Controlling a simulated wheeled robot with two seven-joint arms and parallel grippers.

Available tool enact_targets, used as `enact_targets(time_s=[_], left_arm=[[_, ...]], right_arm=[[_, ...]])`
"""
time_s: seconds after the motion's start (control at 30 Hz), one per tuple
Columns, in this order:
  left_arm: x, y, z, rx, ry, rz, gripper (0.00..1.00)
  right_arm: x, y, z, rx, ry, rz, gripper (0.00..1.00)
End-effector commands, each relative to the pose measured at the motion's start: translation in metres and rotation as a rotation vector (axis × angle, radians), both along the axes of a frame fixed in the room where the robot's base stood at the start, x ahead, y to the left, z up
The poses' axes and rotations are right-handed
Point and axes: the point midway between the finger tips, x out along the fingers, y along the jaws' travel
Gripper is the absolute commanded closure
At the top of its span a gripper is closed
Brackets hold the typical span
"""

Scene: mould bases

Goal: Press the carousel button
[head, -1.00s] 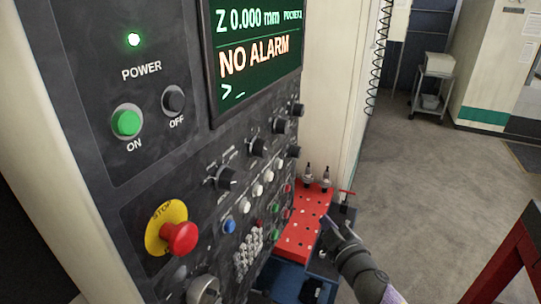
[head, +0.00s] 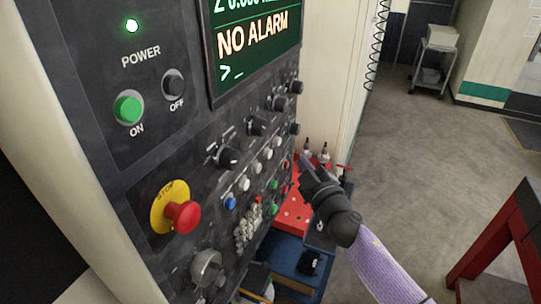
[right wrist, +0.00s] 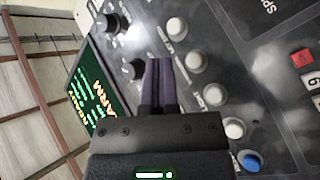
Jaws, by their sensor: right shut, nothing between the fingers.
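The control panel (head: 165,140) carries a slanting row of white buttons (head: 257,168) with a blue button (head: 231,203) at its lower end. The row also shows in the right wrist view, with white buttons (right wrist: 195,62) and the blue button (right wrist: 250,160). The labels are too small or blurred to tell which is the carousel button. My right gripper (head: 306,162) is shut and empty, just right of the panel in the head view. In the right wrist view its fingertips (right wrist: 158,62) lie left of the white buttons, seemingly apart from the panel. My left gripper is not in view.
A red emergency stop (head: 182,216) juts out at the panel's lower left. Black knobs (head: 228,158) stick out above the buttons. A red holed rack (head: 294,214) stands behind the gripper. A red-framed table (head: 510,235) is at right; floor between is clear.

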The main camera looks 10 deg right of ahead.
Motion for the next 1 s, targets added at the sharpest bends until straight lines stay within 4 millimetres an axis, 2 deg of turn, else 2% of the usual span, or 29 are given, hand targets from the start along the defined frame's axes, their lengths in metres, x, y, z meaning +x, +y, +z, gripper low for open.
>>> enact_targets(time_s=[0.2,0.4,1.0], left_arm=[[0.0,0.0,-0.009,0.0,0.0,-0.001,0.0],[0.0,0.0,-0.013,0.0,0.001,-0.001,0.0],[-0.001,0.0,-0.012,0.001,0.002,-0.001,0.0]], right_arm=[[0.017,0.026,-0.001,0.001,-0.002,0.001,1.0],[0.025,0.038,-0.001,0.0,0.0,0.001,1.0],[0.026,0.039,0.0,-0.001,0.0,0.001,1.0]])
